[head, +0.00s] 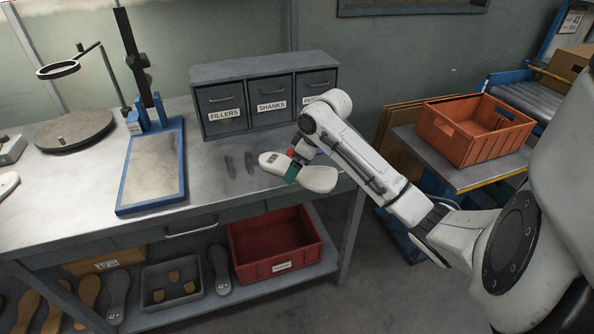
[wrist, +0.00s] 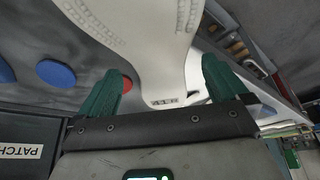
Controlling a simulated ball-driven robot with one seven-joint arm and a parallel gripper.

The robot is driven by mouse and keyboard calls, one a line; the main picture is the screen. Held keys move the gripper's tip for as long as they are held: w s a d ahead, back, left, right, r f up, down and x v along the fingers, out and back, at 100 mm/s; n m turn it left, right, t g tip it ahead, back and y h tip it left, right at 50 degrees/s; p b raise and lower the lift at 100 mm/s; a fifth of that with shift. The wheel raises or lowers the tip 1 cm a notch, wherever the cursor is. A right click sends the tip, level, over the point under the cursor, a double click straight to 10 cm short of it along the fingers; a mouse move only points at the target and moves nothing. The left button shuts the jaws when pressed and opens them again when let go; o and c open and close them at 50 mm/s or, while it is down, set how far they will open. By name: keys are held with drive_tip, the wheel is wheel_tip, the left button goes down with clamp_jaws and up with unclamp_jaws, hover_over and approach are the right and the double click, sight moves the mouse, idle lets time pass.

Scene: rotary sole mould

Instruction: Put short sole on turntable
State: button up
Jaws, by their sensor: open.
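A white sole (head: 319,180) is at the right end of the workbench, its wide end toward the front right. In the wrist view the white sole (wrist: 140,30) reaches in from the top, between the two green fingers. My gripper (head: 292,169) is at the narrow middle of the sole. In the wrist view my gripper (wrist: 162,70) is open, with gaps beside the sole. I cannot tell whether the sole rests on the bench. The round grey turntable (head: 75,131) is at the back left of the bench, empty on top.
A blue-framed tray (head: 152,168) lies between turntable and sole. Dark drawers (head: 222,110) stand behind. Two thin grey strips (head: 240,165) lie near the sole. Blue (wrist: 56,73) and red (wrist: 126,83) discs lie beside it. Another white piece (head: 8,184) is at the left edge.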

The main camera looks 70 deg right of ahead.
drive_tip(key=shift+w+f, duration=0.2)
drive_tip(key=shift+f, duration=0.25)
drive_tip(key=c, duration=1.3)
drive_tip(key=shift+r, duration=0.1)
